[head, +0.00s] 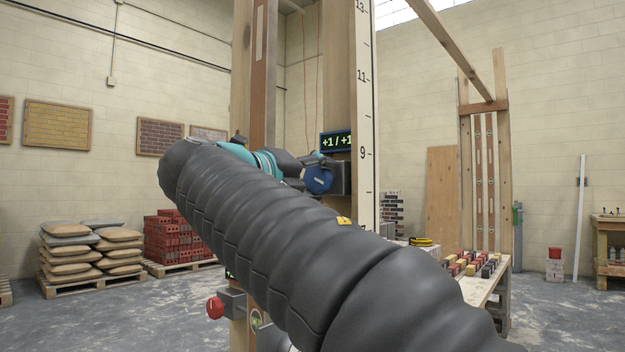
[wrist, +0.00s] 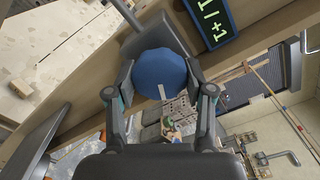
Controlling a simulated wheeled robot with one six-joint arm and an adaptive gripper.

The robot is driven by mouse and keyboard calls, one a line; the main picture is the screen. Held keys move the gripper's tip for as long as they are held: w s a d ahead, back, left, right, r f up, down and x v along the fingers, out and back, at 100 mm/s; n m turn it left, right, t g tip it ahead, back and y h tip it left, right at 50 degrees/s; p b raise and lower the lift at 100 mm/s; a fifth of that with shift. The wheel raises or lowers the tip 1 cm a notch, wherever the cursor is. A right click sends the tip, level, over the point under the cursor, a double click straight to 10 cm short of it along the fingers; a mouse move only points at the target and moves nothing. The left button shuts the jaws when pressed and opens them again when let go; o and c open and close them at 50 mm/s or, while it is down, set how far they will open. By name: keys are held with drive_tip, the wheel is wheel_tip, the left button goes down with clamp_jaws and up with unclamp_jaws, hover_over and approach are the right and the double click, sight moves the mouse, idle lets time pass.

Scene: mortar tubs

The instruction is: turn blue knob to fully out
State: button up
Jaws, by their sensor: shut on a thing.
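The blue knob (wrist: 160,74) is a round, faceted dial with a white pointer mark near its lower edge in the wrist view. It also shows in the head view (head: 318,180), on a dark block fixed to the wooden post. My gripper (wrist: 160,80) has one finger on each side of the knob and is shut on it. My arm hides much of the post below the knob.
A red knob (head: 215,307) sits lower on the post at the left. A numbered scale board (head: 366,120) stands just right of the blue knob. A bench (head: 490,286) with several small blocks is at the right. Stacked bags (head: 85,250) and red bricks (head: 172,238) stand at the left.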

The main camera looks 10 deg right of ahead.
drive_tip(key=o, duration=1.2)
drive_tip(key=v, duration=1.2)
drive_tip(key=shift+c, duration=0.2)
